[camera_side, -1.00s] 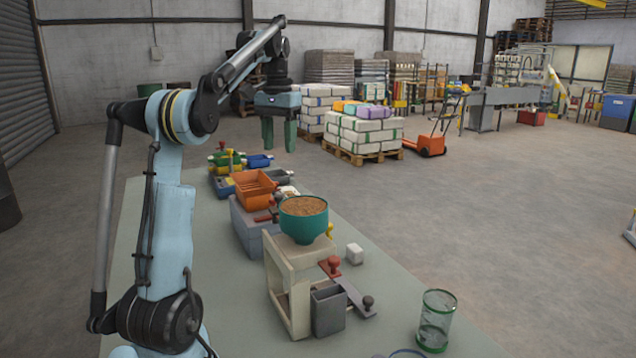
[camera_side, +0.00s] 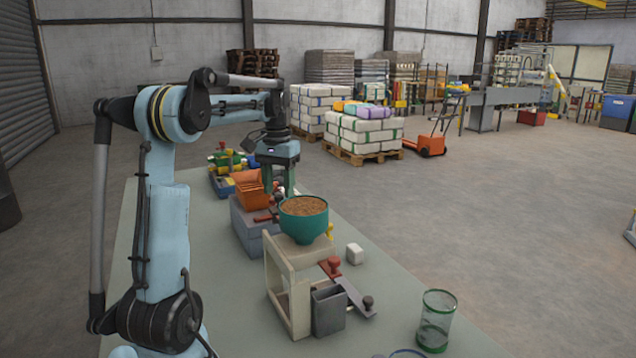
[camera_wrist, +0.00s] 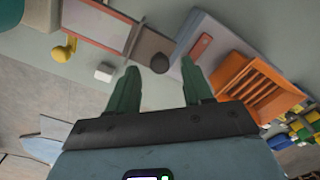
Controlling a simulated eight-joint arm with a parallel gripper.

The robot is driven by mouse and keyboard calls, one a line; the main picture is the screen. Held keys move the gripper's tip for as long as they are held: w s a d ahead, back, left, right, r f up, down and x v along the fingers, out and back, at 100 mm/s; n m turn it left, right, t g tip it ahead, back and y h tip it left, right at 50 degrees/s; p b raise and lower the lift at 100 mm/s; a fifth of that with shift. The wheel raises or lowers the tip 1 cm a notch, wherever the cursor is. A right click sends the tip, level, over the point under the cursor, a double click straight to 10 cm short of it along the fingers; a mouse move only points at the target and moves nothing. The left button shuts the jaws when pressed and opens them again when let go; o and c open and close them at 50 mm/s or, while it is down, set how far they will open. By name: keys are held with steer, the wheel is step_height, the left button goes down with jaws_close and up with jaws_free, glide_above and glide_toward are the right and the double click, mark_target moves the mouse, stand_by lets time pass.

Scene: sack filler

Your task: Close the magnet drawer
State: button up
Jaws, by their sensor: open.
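A grey housing (camera_side: 250,235) stands on the bench with an orange slatted bin (camera_side: 249,190) on it. The wrist view also shows the orange bin (camera_wrist: 255,90). A dark round knob (camera_wrist: 160,63) sits at the end of a brown-grey plate (camera_wrist: 152,43) beside the housing. This looks like the magnet drawer, but I cannot tell how far it is out. My gripper (camera_side: 279,189) points down, open and empty, over the housing's right side. In the wrist view the knob appears between my two green fingers (camera_wrist: 159,70); I cannot tell if they touch it.
The teal hopper (camera_side: 303,226) full of grain stands on a beige frame (camera_side: 272,282), close in front of my gripper. A white block (camera_side: 354,253) and a green-rimmed glass (camera_side: 436,320) stand on the bench. Coloured bins (camera_side: 220,180) lie behind.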

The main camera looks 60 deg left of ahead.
steer(key=shift+f, duration=0.5)
jaws_close()
